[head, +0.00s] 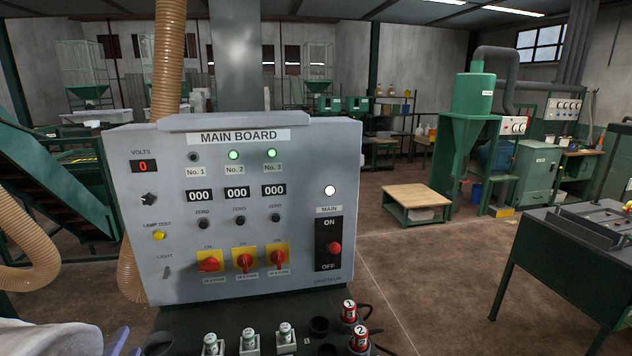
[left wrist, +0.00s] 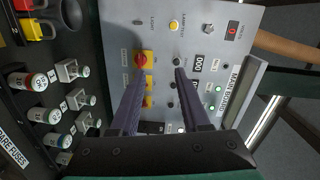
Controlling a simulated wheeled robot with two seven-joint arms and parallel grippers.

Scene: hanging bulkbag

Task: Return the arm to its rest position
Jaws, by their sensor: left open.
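My left gripper (head: 127,340) shows only in part at the bottom left of the head view, below the panel's lower left corner. In the left wrist view my left gripper (left wrist: 157,72) is open, with its two dark fingers apart and nothing between them. The fingers point at the face of the grey main board (head: 170,245), which also fills the middle of the left wrist view (left wrist: 200,20). No contact with the board can be made out. My right gripper is in neither view.
Below the board, a dark shelf carries white fuse holders (head: 249,340) and red cylinders (head: 348,312). Red rotary switches (head: 244,262) stick out of the board. A ribbed hose (head: 30,245) hangs at the left. Open floor (head: 420,270) lies right, before a dark bench (head: 560,245).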

